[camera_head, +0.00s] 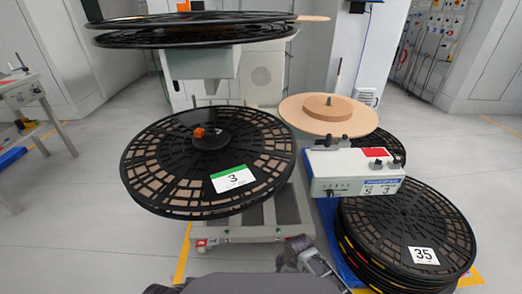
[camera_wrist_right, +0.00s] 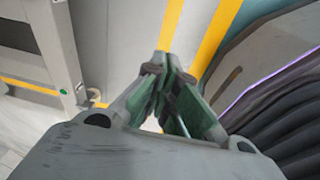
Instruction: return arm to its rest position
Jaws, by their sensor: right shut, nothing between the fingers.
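My right gripper (camera_wrist_right: 165,80) shows in the wrist view with its green-lined fingers closed together and nothing seen between them. It points down over the grey floor, close to yellow floor lines. Dark stacked reel edges are to its right in that view, and a grey frame is to its left. In the head view, grey and dark parts of my own body show at the bottom middle, in front of the rewind station; the fingertips cannot be made out there. My left gripper is not in view.
A large black reel labelled 3 (camera_head: 208,162) sits on the station. A wooden-coloured disc (camera_head: 328,116) and a white control box (camera_head: 352,171) are to its right. A reel stack labelled 35 (camera_head: 405,235) stands at the lower right. Open floor (camera_head: 80,235) lies left.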

